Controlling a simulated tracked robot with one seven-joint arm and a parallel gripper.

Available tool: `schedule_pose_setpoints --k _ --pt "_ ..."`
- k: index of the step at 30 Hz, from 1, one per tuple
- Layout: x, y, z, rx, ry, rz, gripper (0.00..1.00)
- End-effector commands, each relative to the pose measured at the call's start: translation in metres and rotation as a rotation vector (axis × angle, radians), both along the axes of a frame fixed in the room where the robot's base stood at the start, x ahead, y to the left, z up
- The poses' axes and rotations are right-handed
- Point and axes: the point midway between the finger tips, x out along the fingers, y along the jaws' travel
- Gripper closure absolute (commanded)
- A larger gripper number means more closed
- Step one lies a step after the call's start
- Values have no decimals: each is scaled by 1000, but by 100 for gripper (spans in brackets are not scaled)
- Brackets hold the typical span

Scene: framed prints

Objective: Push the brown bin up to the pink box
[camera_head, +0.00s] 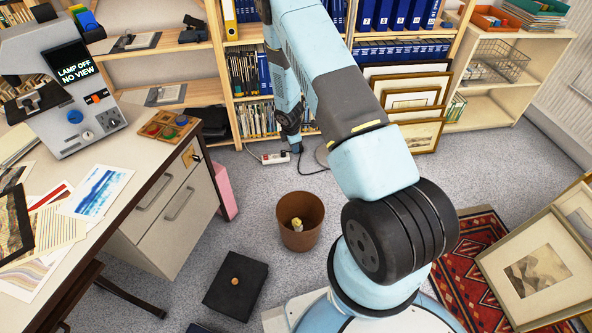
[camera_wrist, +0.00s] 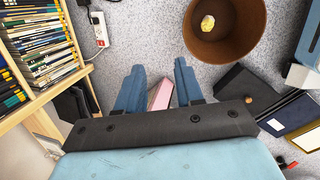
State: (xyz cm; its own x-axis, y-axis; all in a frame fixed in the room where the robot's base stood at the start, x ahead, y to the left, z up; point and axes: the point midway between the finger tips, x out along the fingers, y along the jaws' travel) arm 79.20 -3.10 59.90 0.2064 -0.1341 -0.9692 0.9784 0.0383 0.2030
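The brown bin (camera_head: 299,239) stands upright on the grey carpet, with a crumpled yellow thing inside. In the wrist view the bin (camera_wrist: 237,52) is at the top right. The pink box (camera_head: 226,191) stands against the right side of the desk drawers, left of the bin, with bare carpet between them. In the wrist view part of the pink box (camera_wrist: 160,95) shows between my fingers; the rest is hidden. My gripper (camera_wrist: 159,70) is open and empty, its fingers apart. In the head view my gripper (camera_head: 294,143) is beyond the bin, near the shelves, not touching it.
A power strip (camera_head: 275,158) with a cable lies by the shelves. A black case (camera_head: 236,285) lies on the carpet in front of the bin. Framed prints (camera_head: 540,268) lean at the right by a red rug (camera_head: 470,255). The desk (camera_head: 110,215) stands left.

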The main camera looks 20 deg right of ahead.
Motion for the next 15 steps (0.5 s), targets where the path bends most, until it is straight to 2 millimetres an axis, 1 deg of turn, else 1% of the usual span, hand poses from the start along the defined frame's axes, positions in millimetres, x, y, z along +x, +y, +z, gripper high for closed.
schedule_pose_setpoints --k 1,2,3,8,9,11,12,14,15 --pt "6 0 26 4 -21 -37 64" --pt "7 -1 39 6 -30 -62 64" --pt "9 -1 56 11 -42 -93 64" --pt "11 -3 123 29 -87 -218 64" --pt "10 -3 140 35 -96 -250 64" --pt "8 -4 164 45 -112 -297 64" --pt "6 -5 180 51 -122 -327 64" --pt "2 -6 204 63 -138 -374 64" --pt "-1 -6 220 70 -149 -404 64"
